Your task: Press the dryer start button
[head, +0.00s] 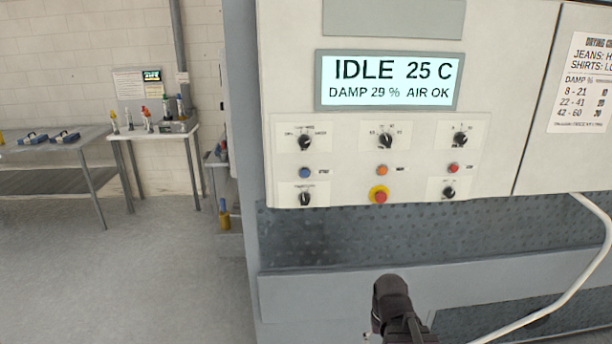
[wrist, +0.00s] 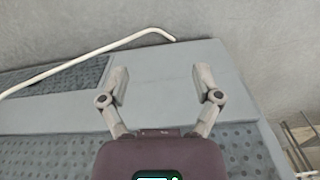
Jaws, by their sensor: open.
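The dryer's control panel (head: 345,165) faces me in the head view. It has a blue button (head: 305,172) on the left, an orange button (head: 382,170) in the middle and a red button (head: 453,168) on the right. Their small labels are too blurred to read surely. The display (head: 389,81) reads IDLE 25 C, DAMP 29 %, AIR OK. In the wrist view my gripper (wrist: 161,80) is open and empty, its two fingers spread over the grey machine surface. In the head view my arm's dark end shows below the panel, apart from the buttons.
A red button on a yellow ring (head: 379,195) sits below the orange one, with several black knobs (head: 385,140) around. A pale pipe (head: 575,280) curves at the lower right. A chart (head: 583,82) hangs at right. Tables (head: 55,145) stand at left; the floor between is clear.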

